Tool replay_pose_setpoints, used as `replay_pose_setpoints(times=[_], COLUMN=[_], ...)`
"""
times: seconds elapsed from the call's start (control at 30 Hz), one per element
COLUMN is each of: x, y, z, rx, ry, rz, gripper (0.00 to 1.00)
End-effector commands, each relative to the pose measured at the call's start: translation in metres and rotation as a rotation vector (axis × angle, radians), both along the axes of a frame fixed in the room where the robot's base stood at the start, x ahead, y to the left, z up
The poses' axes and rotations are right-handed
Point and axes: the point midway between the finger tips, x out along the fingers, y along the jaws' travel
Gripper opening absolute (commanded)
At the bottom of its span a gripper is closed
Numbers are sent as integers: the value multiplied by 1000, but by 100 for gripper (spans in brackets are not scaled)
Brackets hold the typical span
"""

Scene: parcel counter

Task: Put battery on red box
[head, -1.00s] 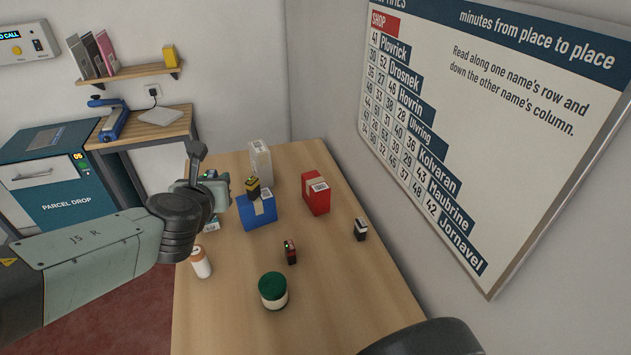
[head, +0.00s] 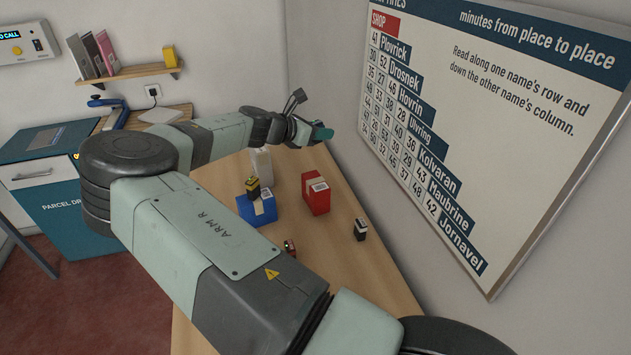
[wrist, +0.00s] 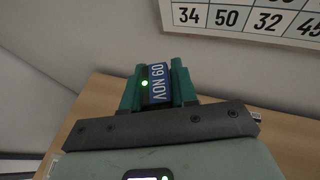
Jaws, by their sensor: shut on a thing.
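My gripper (wrist: 157,90) is shut on a dark block with a blue label, which looks like a battery (wrist: 158,84). In the head view my gripper (head: 322,133) is raised over the far end of the counter, above and beyond the red box; the held block cannot be made out there. The red box (head: 315,200) stands on the counter with a pale strip and label. Its top looks empty.
A blue box (head: 256,212) left of the red box bears a yellow and black block (head: 253,187). A tall pale box (head: 262,166) stands behind. A small black item (head: 360,230) and a red-black block (head: 290,248) are nearer. A wall board (head: 500,120) borders the right.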

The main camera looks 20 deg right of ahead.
Motion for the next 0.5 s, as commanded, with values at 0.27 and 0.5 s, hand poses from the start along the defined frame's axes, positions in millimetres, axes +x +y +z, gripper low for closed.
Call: replay_pose_setpoints(times=[0.27, 0.5], x=[0, 0], y=[-1, -1], z=[-34, -76], rx=[-5, -4], ry=[1, -2], rz=[0, 0], gripper=[0, 0])
